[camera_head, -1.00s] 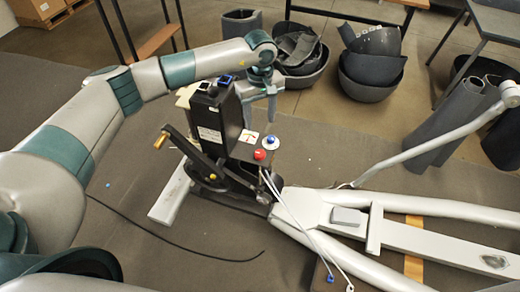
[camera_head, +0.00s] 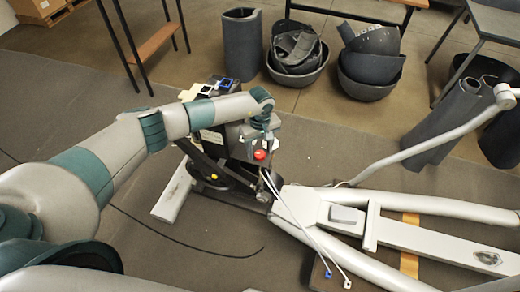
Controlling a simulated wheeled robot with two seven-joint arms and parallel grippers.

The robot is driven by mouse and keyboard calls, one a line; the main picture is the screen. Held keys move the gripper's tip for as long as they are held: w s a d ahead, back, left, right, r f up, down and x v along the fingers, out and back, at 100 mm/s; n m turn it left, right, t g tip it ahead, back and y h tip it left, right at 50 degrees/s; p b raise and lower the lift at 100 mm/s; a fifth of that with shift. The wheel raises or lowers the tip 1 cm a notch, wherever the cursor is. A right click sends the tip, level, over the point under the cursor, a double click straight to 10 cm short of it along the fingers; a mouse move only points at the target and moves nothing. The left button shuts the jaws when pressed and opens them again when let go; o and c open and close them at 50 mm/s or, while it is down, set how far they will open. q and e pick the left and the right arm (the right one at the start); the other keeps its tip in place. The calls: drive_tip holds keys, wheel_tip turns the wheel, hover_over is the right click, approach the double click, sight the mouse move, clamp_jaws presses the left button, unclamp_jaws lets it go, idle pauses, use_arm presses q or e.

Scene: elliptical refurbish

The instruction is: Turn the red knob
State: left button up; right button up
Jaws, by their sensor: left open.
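The red knob (camera_head: 260,155) sits on top of the black box-like unit (camera_head: 213,137) of the grey elliptical machine frame. My left arm reaches in from the left across the unit. My left gripper (camera_head: 264,145) points down, with its open fingers right beside the red knob in the picture; whether they touch it I cannot tell. Part of a white disc (camera_head: 278,146) shows just right of the gripper, and the blue top seen on it earlier is hidden. My right gripper is not in view.
The machine's long grey frame (camera_head: 425,240) extends to the lower right. Dark bins (camera_head: 370,70) and curved shells (camera_head: 242,42) stand behind. A black cable lies on the floor mat.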

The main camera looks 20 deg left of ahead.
use_arm(q)
drive_tip(key=shift+f, duration=0.4)
drive_tip(key=c, duration=1)
drive_tip(key=shift+c, duration=0.2)
